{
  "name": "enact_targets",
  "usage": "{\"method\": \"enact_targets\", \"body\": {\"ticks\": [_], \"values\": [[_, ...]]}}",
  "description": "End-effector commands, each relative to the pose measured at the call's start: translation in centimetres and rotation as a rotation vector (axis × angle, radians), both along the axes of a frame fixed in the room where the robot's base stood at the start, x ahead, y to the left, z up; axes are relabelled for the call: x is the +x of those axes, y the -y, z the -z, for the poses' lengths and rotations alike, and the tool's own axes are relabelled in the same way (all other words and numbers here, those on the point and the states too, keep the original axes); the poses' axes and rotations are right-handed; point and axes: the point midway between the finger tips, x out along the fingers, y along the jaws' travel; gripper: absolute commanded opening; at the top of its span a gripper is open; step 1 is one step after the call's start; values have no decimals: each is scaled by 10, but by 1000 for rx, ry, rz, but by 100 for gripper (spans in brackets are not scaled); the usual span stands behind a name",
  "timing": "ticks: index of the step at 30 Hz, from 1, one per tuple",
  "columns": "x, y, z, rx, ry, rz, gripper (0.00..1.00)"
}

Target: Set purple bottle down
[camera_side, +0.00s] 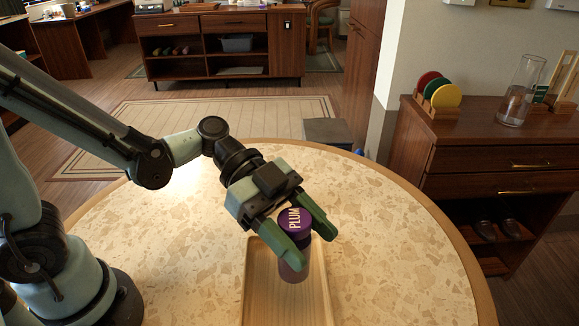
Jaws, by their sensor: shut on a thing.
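The purple bottle (293,221) has a purple cap marked "PLUM" and a darker, brownish lower body (293,270). My gripper (308,246) is shut on it, with one green finger on each side. The bottle is upright, over the far part of a wooden tray (252,290) on the round table. I cannot tell whether its base touches the tray. The front finger hides part of the bottle's middle.
The round speckled table (400,270) is clear to the right and left of the tray. A wooden cabinet (490,150) at the right holds colored discs (437,90) in a rack and a glass pitcher (519,92). A grey box (328,132) stands behind the table.

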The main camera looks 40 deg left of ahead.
Motion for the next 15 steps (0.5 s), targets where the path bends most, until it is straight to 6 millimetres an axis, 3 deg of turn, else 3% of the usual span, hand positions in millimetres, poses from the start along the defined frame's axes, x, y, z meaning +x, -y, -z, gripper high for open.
{"method": "enact_targets", "body": {"ticks": [9, 15], "values": [[36, -19, 24, -1, 0, -3, 13], [50, -26, 34, -1, -1, -1, 13]]}}
